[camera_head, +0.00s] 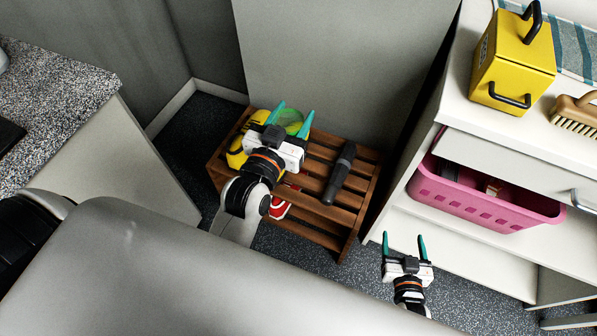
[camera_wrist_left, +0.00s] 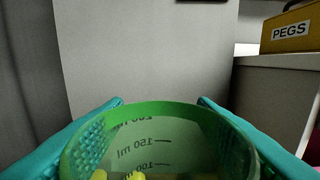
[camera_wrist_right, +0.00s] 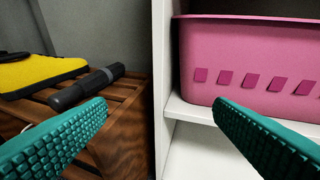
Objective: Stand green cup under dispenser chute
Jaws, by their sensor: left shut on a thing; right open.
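The green see-through cup (camera_head: 291,121) is between the teal fingers of my left gripper (camera_head: 293,113), which is shut on it above the wooden rack. In the left wrist view the cup (camera_wrist_left: 160,140) shows its rim and millilitre marks between both fingers. Yellow bits show low in it; I cannot tell whether they are inside or seen through it. My right gripper (camera_head: 403,240) is open and empty, low in front of the white shelf unit. No dispenser chute can be made out; a dark edge at the top of the left wrist view is unclear.
The slatted wooden rack (camera_head: 320,178) holds yellow shoes (camera_head: 236,158), a dark cylindrical tool (camera_head: 339,173) and a red item (camera_head: 280,208). A pink basket (camera_head: 480,200) sits in the shelf unit. A yellow PEGS box (camera_head: 512,62) and brush (camera_head: 577,112) stand on top.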

